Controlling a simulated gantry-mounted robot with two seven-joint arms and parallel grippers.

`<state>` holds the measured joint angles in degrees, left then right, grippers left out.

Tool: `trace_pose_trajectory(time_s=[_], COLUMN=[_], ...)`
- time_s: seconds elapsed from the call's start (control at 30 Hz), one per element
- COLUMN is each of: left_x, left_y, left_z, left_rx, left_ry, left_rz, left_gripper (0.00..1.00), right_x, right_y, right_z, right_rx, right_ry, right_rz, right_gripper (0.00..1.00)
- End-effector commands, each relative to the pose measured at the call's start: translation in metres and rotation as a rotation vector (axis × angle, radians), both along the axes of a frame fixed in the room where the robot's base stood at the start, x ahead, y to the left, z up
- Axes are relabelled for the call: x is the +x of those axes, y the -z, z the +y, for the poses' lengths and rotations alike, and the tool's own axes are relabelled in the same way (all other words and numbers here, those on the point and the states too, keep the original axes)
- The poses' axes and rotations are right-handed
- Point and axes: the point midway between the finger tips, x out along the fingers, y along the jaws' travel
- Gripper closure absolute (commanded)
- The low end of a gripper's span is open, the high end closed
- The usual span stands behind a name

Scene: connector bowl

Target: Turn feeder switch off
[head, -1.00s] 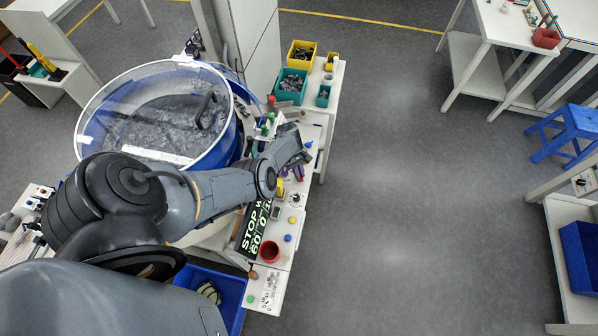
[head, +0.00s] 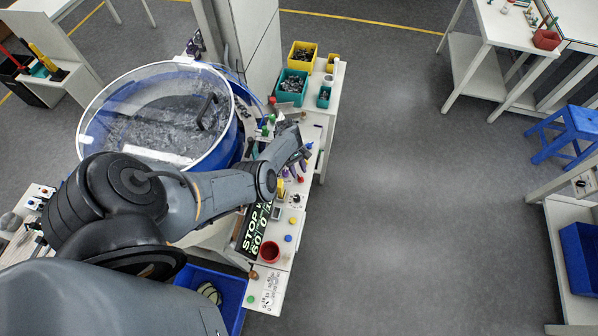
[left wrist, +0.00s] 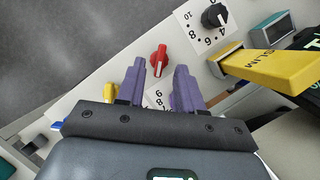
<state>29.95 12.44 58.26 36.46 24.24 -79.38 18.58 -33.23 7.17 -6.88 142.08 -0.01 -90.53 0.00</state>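In the head view, my left gripper (head: 300,163) is above the narrow white bench (head: 268,293) beside the bowl, and my arm hides part of the panel. A black knob (left wrist: 214,16) on a numbered dial is to the right of the red one. My right gripper is not in view.
A yellow lettered bar (left wrist: 270,66) lies right of the fingers. The clear-lidded blue bowl (head: 232,150) stands left of the bench. A lettered display (head: 254,228), a red cup (head: 269,252) and parts bins (head: 291,86) are on the bench. Open floor is to the right.

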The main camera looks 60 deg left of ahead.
Motion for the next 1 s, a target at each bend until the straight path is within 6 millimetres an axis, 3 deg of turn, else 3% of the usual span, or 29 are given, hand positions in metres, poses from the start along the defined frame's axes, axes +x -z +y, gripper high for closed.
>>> trace_pose_trajectory(time_s=[0.2,0.5,1.0], left_x=[-0.001,-0.003,-0.004], left_y=[-0.038,-0.073,-0.081], left_z=[0.015,0.031,0.034], left_rx=[0.003,0.002,0.001], left_ry=[-0.001,0.000,-0.001], left_rz=[-0.002,-0.001,0.000], left_gripper=[0.64,0.64,0.64], right_x=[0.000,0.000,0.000], right_y=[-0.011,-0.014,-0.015], right_z=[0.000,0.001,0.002], right_rx=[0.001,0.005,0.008], right_ry=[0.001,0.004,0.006], right_rz=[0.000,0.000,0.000], right_gripper=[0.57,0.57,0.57])
